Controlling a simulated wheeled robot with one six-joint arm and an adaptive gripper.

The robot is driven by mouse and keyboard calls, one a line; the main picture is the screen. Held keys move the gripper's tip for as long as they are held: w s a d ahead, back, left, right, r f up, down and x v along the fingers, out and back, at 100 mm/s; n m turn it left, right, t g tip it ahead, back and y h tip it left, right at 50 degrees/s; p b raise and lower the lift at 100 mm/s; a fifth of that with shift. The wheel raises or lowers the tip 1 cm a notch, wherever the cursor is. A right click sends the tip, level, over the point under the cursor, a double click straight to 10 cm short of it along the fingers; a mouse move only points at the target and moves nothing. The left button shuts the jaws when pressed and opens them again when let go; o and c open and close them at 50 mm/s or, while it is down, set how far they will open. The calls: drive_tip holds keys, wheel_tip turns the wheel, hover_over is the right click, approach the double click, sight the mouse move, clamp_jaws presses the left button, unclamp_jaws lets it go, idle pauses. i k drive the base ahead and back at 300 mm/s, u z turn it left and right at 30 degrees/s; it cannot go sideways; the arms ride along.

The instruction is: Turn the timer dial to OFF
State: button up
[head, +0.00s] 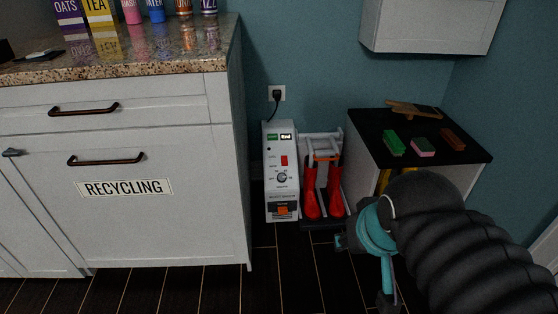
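The timer dial (282,177) is a small round knob on the front of a white upright machine (270,206) on the floor, beside the cabinet. Its pointer and the markings around it are too small to read. Above it are a red switch (284,160), a small green panel and a small light panel. An orange part (282,209) is low on the front. My arm comes in from the lower right. My gripper (345,237) seems to show only as a small dark and teal piece right of the machine, low down, apart from the dial. Its fingers are not clear.
Red boots (322,192) stand on a rack directly right of the machine. A black-topped cabinet (376,126) with several coloured blocks is further right. A granite-topped recycling cabinet (125,215) stands left. A cord runs to the wall outlet (277,93). Dark floor is open in front.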

sight(281, 178)
drive_tip(key=z, duration=0.5)
drive_tip(key=k, duration=0.6)
drive_tip(key=z, duration=0.75)
drive_tip(key=i, duration=0.7)
drive_tip(key=u, duration=0.55)
drive_tip(key=i, duration=0.8)
drive_tip(key=u, duration=1.15)
drive_tip(key=i, duration=0.25)
drive_tip(key=u, duration=0.15)
